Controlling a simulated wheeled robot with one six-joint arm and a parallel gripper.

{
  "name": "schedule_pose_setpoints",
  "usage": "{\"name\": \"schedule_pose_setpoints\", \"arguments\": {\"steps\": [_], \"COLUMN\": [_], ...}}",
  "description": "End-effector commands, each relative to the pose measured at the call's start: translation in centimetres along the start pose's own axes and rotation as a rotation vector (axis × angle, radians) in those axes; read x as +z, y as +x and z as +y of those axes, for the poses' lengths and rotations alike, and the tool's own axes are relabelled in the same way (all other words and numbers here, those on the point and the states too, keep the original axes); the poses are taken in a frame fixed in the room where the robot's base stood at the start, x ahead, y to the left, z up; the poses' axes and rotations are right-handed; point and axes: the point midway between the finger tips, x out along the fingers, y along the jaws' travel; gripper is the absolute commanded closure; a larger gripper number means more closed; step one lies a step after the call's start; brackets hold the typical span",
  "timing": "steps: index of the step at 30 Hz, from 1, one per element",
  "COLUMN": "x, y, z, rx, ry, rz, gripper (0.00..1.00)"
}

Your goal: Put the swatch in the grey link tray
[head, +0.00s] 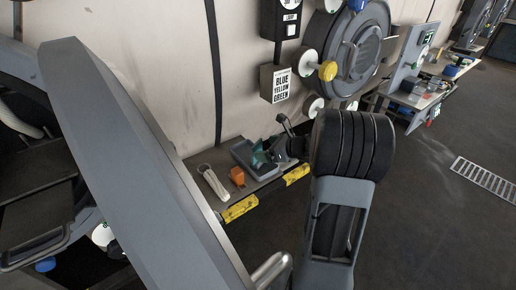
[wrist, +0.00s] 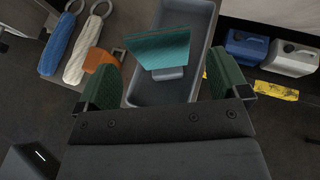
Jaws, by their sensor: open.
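The teal swatch (wrist: 158,48), with a small grey block at its lower edge, stands within the outline of the grey link tray (wrist: 180,15) in the wrist view. It looks upright or slightly tilted; I cannot tell whether it touches the tray floor. My gripper (wrist: 162,65) is open, its green-padded fingers apart on either side of the swatch, with gaps to both. In the head view the swatch (head: 258,155) shows at the right part of the tray (head: 240,152), with my gripper (head: 272,146) close by, partly hidden by my arm.
An orange piece (wrist: 102,60) lies left of the tray, with a white hank (wrist: 82,60) and a blue hank (wrist: 58,50) beyond. Blue (wrist: 245,47) and grey (wrist: 290,58) containers stand at right. Yellow tape (head: 240,208) marks the shelf edge. A control box (head: 280,83) hangs above.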

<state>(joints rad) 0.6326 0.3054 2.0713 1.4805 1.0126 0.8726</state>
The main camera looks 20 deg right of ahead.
Motion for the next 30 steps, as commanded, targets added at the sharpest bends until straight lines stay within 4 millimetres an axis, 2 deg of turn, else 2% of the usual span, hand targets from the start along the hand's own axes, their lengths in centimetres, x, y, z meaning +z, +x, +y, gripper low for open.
{"name": "schedule_pose_setpoints", "arguments": {"steps": [3, 10, 12, 14, 17, 18, 22, 25, 27, 30], "x": [0.1, 0.1, 0.3, 0.7, 1.4, 1.4, 0.7, -0.2, -0.6, -1.0], "y": [-2.2, -4.7, -4.8, -4.5, -3.7, -3.5, -4.4, -5.8, -6.8, -8.0], "z": [-0.1, 0.0, 0.9, 2.8, 7.9, 10.4, 17.1, 20.3, 21.6, 22.6], "rx": [-0.004, 0.000, 0.024, 0.074, 0.223, 0.300, 0.559, 0.736, 0.842, 0.960], "ry": [0.001, -0.005, -0.047, -0.142, -0.437, -0.595, -1.149, -1.550, -1.798, -2.081], "rz": [0.000, 0.001, 0.019, 0.059, 0.166, 0.214, 0.344, 0.408, 0.440, 0.468], "gripper": [0.07, 0.07, 0.07, 0.07, 0.07, 0.07, 0.07, 0.07, 0.07, 0.07]}}
